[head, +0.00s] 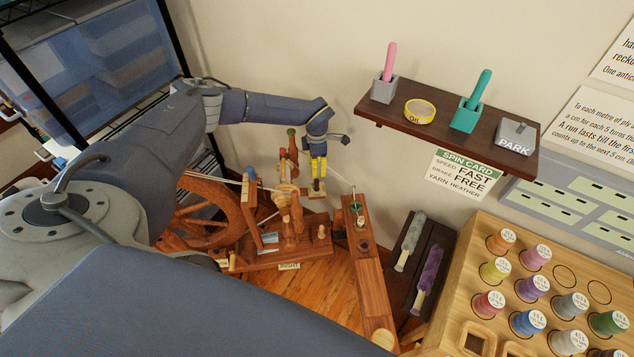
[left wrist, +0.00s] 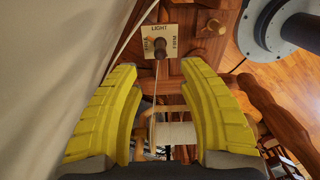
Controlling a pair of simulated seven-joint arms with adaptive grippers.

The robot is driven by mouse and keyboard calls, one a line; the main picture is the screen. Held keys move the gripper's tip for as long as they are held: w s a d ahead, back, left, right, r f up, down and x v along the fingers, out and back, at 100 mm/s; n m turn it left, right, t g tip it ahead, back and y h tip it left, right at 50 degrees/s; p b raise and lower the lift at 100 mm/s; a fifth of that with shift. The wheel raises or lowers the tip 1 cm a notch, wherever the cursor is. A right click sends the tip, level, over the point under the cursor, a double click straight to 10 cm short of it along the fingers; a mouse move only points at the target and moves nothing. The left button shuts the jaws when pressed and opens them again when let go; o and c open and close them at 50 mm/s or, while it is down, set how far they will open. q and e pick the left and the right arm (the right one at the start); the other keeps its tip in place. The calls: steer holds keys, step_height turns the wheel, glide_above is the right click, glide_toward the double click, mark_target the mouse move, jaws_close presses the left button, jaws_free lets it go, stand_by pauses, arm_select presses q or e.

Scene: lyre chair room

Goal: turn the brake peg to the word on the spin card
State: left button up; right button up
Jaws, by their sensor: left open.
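The brake peg (left wrist: 160,46) is a dark wooden peg on a pale plate (left wrist: 171,30) in the left wrist view. The plate reads LIGHT at its top edge, with smaller words at its left and right sides that are hard to read. I cannot tell which word the peg points to. My left gripper (left wrist: 159,115), with yellow fingers, is open and empty, the peg showing beyond and between its fingertips. In the head view the left gripper (head: 318,170) hangs over the spinning wheel's frame. The spin card (head: 462,174) on the wall reads speed FAST, brake FREE, yarn HEATHER. My right gripper is out of view.
The spinning wheel (head: 207,199) stands under my left arm. A dark wall shelf (head: 394,117) holds a pink-handled tool, a tape roll, a teal tool and a PARK block (head: 516,135). A wooden rack (head: 472,262) of colored spools stands at right. A dark tray (head: 408,288) holds two fiber rolls.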

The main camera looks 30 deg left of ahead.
mark_target(317, 179)
arm_select(q)
step_height(317, 179, down, 9)
steer(key=shift+f, duration=0.1)
stand_by(0.4)
steer(key=shift+c, duration=0.4)
jaws_close()
